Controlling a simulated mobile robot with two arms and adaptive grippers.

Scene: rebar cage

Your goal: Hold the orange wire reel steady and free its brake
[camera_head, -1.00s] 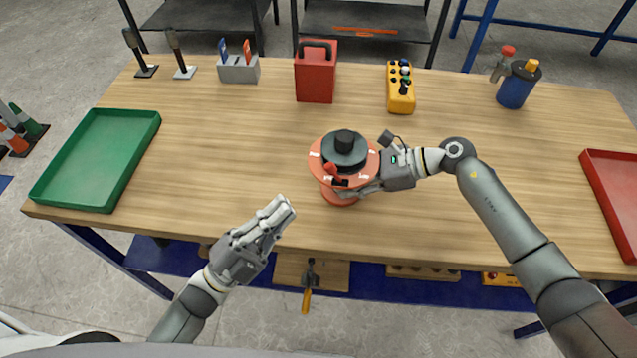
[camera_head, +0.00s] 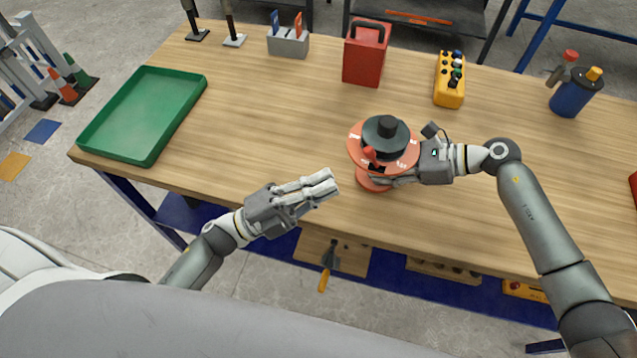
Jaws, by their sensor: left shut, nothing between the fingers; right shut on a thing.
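The orange wire reel (camera_head: 357,140) stands upright on the wooden table near its front edge, with a dark drum and black knob on top. A small red lever (camera_head: 370,155) sits on the reel's front left; I take it for the brake. My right gripper (camera_head: 388,178) comes from the right and is shut on the reel at its lower front side; its fingertips are partly hidden under the orange flange.
A green tray (camera_head: 86,140) lies at the left. A red box (camera_head: 364,65), a yellow control box (camera_head: 450,84) and a blue canister (camera_head: 572,98) stand toward the back. A grey holder (camera_head: 288,46) stands back left. The table left of the reel is clear.

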